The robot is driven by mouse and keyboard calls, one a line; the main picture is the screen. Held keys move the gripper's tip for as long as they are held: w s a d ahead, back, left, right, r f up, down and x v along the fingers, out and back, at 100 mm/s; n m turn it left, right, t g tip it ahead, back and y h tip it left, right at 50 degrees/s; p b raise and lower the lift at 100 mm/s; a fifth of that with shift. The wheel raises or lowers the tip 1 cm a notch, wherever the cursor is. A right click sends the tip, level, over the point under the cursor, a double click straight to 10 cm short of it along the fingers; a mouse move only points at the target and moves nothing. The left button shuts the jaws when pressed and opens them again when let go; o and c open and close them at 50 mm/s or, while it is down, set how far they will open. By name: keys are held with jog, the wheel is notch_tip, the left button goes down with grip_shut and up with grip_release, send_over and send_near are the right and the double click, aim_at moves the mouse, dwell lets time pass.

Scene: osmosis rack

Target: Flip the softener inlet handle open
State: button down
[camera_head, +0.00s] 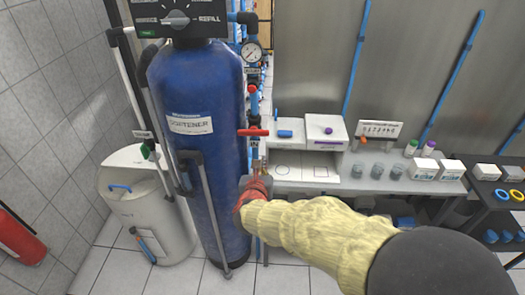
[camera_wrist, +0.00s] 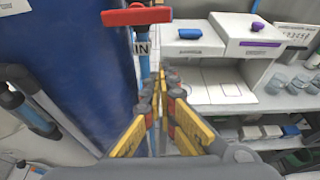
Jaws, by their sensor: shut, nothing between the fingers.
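The softener is a tall blue tank (camera_head: 200,110) with a white label. A red handle (camera_head: 253,132) lies level, crosswise to the blue vertical pipe at the tank's right side. In the wrist view the red handle (camera_wrist: 136,15) is at the top, on a blue pipe with an "IN" tag (camera_wrist: 142,48) below it. My gripper (camera_head: 259,165) is just below the handle and apart from it. In the wrist view my gripper's (camera_wrist: 166,73) yellow and grey fingers meet at their tips, shut and empty, below and right of the handle.
A pressure gauge (camera_head: 252,52) sits above the handle. A bench (camera_head: 330,183) with white boxes and jars stands to the right. A white tank (camera_head: 145,205) stands left of the softener.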

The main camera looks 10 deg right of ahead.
aim_at(253, 133)
jog(key=b+x, duration=0.2)
jog(key=x, duration=0.8)
jog(key=shift+s+a+r+p, duration=0.15)
jog(key=shift+r+p, duration=0.35)
jog(key=shift+r, duration=1.55)
